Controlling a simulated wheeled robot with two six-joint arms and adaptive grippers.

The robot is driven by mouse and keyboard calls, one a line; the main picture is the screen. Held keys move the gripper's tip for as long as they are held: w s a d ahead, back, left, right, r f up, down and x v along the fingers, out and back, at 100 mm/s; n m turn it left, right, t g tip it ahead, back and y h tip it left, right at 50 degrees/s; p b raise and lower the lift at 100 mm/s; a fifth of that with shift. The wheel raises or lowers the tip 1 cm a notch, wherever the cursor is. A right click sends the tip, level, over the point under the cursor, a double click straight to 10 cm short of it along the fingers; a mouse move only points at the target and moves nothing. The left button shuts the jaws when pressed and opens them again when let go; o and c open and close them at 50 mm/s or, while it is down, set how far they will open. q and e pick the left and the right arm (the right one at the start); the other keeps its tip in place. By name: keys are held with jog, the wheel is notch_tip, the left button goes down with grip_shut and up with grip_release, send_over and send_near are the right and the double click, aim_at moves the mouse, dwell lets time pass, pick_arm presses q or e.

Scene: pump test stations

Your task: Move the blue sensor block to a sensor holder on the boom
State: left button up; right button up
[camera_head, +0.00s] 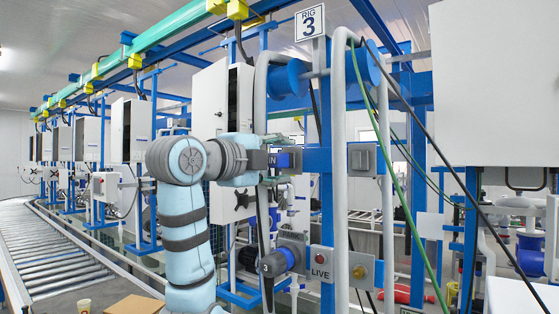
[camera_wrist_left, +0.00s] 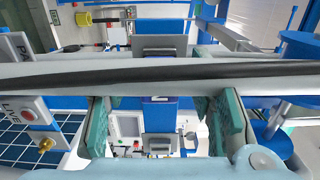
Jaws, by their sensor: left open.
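My left gripper (camera_head: 255,161) is open at mid-height, beside a pale vertical pipe. Its teal fingers also show, spread and empty, in the left wrist view (camera_wrist_left: 164,108). A blue block-like part (camera_head: 290,158) with an "IN" plate shows just right of the gripper, partly hidden. A blue part with a grey end (camera_head: 277,262) sits below the "PARK" plate. I cannot tell which blue part is the sensor block. A grey holder-like box (camera_head: 361,158) is on the blue frame to the right. Two grey boxes show in the wrist view, one above the pipe (camera_wrist_left: 160,45). My right gripper is out of view.
A pale pipe (camera_wrist_left: 200,72) with a black cable crosses the wrist view close by. Another pale pipe (camera_head: 340,200) and green and black cables (camera_head: 385,150) hang to the right. The "LIVE" box (camera_head: 321,263) is low, and a roller conveyor (camera_head: 45,250) runs at left.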

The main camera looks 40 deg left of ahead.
pick_arm(q)
jog(key=s, duration=0.7)
jog(key=shift+s+d, duration=0.1)
jog(key=shift+s, duration=0.2)
